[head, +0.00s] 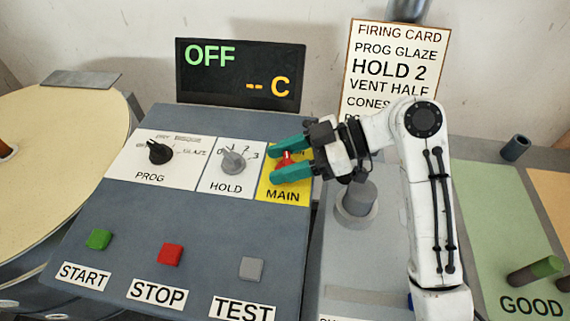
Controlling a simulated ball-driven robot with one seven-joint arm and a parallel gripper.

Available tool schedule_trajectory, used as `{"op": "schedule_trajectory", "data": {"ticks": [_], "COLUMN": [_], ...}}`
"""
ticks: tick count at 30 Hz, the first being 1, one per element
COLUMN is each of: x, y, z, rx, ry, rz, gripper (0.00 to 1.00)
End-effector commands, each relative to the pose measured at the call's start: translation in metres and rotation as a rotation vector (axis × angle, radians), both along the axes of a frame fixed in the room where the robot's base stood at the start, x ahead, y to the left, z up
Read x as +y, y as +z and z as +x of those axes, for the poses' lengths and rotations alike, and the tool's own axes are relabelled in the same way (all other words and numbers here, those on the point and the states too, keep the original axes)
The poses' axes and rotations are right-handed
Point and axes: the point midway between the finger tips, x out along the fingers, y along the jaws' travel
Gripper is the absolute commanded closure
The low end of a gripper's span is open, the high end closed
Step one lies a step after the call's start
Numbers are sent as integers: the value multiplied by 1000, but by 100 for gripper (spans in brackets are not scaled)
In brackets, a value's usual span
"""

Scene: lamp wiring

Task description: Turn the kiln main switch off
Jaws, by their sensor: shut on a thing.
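The kiln main switch (286,160) is a red knob on a yellow plate labelled MAIN, at the right end of the top row of the control panel (190,215). My gripper (284,160) has teal fingers and is shut on the red knob, one finger above it and one below. The fingers and wrist hide part of the knob and its upper markings, so its pointer position is hard to read. The display (240,75) behind the panel reads OFF in green and "-- C" in orange.
A black PROG knob (159,152) and a grey HOLD knob (233,159) sit left of the main switch. Green START (98,240), red STOP (170,254) and grey TEST (252,268) buttons are lower. A firing card (395,60) stands behind my arm. A grey cylinder (357,203) is right of the panel.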

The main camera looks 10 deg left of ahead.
Motion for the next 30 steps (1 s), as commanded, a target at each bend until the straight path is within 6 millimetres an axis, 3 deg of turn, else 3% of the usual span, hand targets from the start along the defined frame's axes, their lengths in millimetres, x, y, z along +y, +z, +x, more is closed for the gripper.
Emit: {"op": "schedule_trajectory", "data": {"ticks": [15, 30], "x": [0, -1], "y": [-1, -1], "z": [0, -2], "rx": [0, 0], "ry": [418, 558], "rz": [-3, -3], "gripper": [82, 82]}}
